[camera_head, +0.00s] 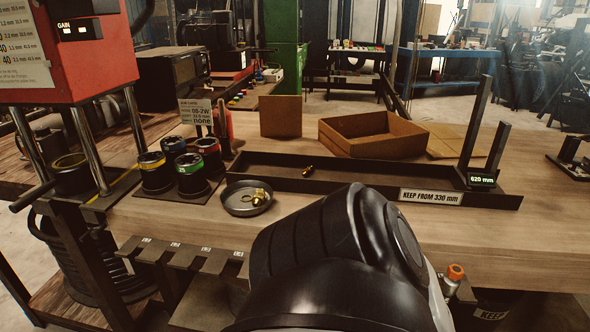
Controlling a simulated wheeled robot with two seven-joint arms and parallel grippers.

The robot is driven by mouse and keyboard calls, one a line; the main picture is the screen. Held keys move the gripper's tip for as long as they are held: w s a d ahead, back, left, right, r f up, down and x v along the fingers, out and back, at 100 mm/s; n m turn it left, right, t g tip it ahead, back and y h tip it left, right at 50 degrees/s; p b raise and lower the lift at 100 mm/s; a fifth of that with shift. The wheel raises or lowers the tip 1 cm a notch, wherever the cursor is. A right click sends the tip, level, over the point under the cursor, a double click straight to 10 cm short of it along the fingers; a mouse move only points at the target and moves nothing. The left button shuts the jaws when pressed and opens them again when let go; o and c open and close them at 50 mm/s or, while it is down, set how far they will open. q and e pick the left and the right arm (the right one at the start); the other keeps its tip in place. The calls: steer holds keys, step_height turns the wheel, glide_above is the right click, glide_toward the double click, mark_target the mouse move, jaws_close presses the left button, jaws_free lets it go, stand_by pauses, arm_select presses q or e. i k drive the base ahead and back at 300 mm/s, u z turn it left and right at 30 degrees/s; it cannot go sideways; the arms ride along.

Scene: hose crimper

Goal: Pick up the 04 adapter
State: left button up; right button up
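A small round metal dish (235,208) sits on the bench left of centre. Brass fittings (259,196) lie in it, with a brass ring beside them. Another small brass piece (308,171) lies in the long black measuring tray (350,183). I cannot read any size mark on the brass pieces, so I cannot tell which is the 04 adapter. A large black arm link of mine fills the lower middle and hides part of the bench's front. Neither of my grippers shows.
Cups with coloured rings (188,171) stand on a black plate left of the dish. The red crimper (85,50) is at far left. An open cardboard box (372,136) stands behind the tray. A rack with labelled slots (180,254) juts from the bench front.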

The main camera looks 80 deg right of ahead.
mark_target(309, 168)
steer(key=z, duration=2.7)
